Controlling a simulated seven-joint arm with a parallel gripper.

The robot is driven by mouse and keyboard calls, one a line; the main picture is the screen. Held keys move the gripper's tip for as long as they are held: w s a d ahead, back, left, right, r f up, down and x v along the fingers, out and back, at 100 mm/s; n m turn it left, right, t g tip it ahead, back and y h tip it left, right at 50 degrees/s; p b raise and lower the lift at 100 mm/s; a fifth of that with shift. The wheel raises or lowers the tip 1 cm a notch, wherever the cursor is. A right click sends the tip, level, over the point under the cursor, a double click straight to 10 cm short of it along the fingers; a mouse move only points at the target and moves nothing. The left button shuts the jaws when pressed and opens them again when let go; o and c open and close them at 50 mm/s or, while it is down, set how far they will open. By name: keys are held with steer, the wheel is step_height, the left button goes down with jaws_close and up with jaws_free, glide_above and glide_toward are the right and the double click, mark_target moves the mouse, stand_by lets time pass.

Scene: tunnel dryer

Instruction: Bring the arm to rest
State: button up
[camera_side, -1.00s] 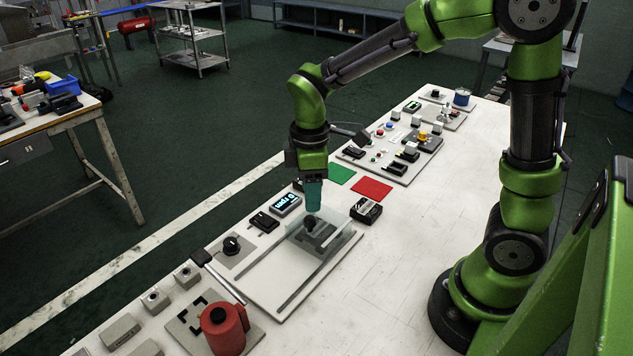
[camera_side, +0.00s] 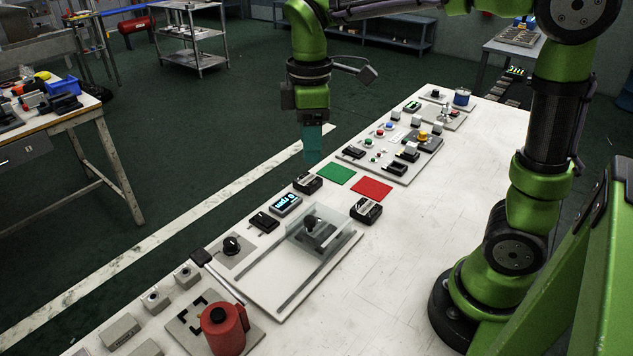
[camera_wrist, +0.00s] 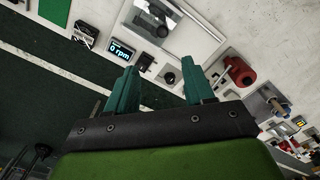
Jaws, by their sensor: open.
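My gripper (camera_side: 313,158) is raised well above the white table (camera_side: 420,235) in the side view, pointing down, with nothing in it. In the wrist view its two teal fingers (camera_wrist: 160,88) stand apart with an empty gap between them. A board with a clear cover (camera_side: 325,236) and a dark knob under it lies below and nearer the camera, apart from my gripper. The display (camera_side: 285,205) beside that board is lit; in the wrist view the display (camera_wrist: 121,48) reads 0 rpm.
Green (camera_side: 336,174) and red (camera_side: 372,189) squares lie flat on the table. A panel of buttons and switches (camera_side: 392,152) is farther back. A red cylinder (camera_side: 224,328) stands at the front. A workbench (camera_side: 50,122) stands at left. The air around my gripper is clear.

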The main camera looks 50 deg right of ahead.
steer(key=s+d+m+t+y, duration=0.1)
steer(key=s+m+t+y, duration=0.1)
steer(key=s+m+t, duration=0.5)
steer(key=s+m, duration=0.4)
steer(key=m, duration=0.1)
steer(key=shift+m, duration=0.4)
